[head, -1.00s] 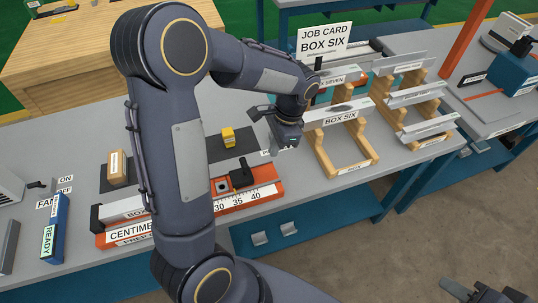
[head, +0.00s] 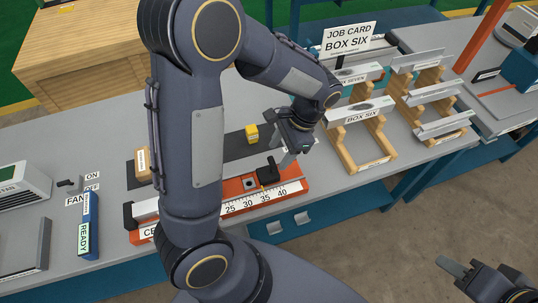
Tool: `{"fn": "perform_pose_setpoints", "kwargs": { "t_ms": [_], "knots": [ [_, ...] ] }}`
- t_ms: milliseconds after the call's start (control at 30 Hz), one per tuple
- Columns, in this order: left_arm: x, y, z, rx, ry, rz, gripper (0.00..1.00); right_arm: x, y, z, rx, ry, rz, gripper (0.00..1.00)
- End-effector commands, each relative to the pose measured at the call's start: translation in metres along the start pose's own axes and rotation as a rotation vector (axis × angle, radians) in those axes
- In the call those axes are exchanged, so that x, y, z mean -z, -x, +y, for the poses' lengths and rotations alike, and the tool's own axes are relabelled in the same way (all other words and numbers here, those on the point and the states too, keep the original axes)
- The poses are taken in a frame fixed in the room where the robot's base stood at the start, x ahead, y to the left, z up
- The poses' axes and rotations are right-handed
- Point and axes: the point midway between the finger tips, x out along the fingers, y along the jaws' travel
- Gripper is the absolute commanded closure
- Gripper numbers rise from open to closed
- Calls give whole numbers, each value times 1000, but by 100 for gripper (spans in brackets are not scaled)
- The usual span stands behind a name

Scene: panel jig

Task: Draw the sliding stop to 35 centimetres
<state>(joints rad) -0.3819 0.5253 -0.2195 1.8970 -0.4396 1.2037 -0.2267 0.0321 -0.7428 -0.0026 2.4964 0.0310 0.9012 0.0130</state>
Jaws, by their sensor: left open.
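The orange jig (head: 222,223) lies along the table's front with a white centimetre scale (head: 256,202). Its black sliding stop (head: 268,174) stands at the right part of the scale, close to the 35 mark; the exact reading cannot be told. A pale bar (head: 146,208) lies in the jig at the left, mostly hidden behind my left arm. My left gripper (head: 287,158) is open, pointing down just behind and right of the stop, with no clear contact. My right gripper (head: 455,268) is low at the right edge, away from the table; its jaw opening is unclear.
Wooden racks with panels, including one labelled BOX SIX (head: 361,114), stand right of the jig. A job card (head: 348,39) reads BOX SIX. A yellow block (head: 251,133) sits on a dark mat behind the jig. A blue READY piece (head: 89,225) is at left.

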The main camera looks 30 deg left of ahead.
Motion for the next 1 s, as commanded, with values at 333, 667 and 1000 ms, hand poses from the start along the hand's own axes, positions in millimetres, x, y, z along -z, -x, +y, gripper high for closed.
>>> {"fn": "perform_pose_setpoints", "kwargs": {
  "t_ms": [333, 667, 1000],
  "knots": [
    [-1, -45, -1, -1, 2, -2, 45, 1, 2, -1, 0, 0, 0, 64],
    [0, -49, -1, -1, 2, 1, 47, 1, 2, -1, 0, 0, 0, 64],
    [0, -49, -1, -1, 2, 1, 91, 1, 2, -1, 0, 0, 0, 64]
  ]
}}
